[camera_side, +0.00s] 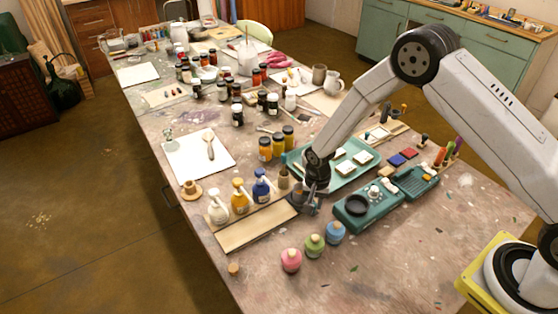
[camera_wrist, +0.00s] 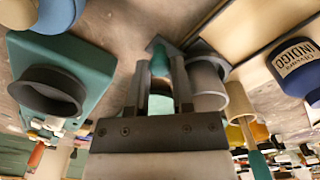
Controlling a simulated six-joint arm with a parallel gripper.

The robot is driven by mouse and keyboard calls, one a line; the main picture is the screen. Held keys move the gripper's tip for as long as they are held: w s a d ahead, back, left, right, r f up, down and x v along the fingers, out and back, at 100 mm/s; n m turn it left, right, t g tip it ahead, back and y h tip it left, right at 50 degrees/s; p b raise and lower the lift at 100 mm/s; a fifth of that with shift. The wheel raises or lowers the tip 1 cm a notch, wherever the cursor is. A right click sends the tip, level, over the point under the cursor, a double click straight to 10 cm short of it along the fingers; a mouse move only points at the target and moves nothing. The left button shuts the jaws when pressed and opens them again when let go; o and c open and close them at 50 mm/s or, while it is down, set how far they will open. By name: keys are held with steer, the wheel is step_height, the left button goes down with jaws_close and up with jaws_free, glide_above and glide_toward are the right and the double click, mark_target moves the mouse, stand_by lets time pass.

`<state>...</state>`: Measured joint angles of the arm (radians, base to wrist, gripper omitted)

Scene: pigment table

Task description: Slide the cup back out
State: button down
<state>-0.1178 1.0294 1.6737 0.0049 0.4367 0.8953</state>
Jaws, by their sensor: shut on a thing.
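My gripper (camera_side: 312,204) is low over the table, beside the front end of a pale wooden board. In the wrist view its two fingers (camera_wrist: 161,88) are shut around a narrow teal piece (camera_wrist: 160,62), which stands by a dark grey plate. A light grey hollow cup (camera_wrist: 208,80) is right beside the right finger, its open rim facing the camera. I cannot tell whether the teal piece is joined to this cup. In the side view the gripper hides most of this spot.
A teal device with a black ring (camera_side: 357,205) stands close to the right. Pump bottles, including a blue one (camera_side: 261,187), line the wooden board (camera_side: 245,229). Green (camera_side: 314,246), pink and blue round jars stand in front. A teal tray (camera_side: 340,174) lies behind.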

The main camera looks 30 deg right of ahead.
steer(key=shift+d, duration=0.35)
steer(key=shift+c, duration=2.4)
jaws_free()
steer(key=shift+a, duration=0.1)
steer(key=shift+r, duration=3.85)
steer(key=shift+r, duration=0.1)
steer(key=s+d+r+n+t, duration=0.1)
steer(key=s+d+r+n, duration=0.1)
steer(key=s+r+n, duration=0.2)
steer(key=s+d+r+n+t, duration=0.1)
steer(key=s+d+r+n, duration=0.2)
steer(key=s+r, duration=0.6)
steer(key=s+n, duration=0.2)
steer(key=s, duration=0.2)
steer(key=shift+s+t, duration=0.2)
steer(key=shift+t, duration=0.1)
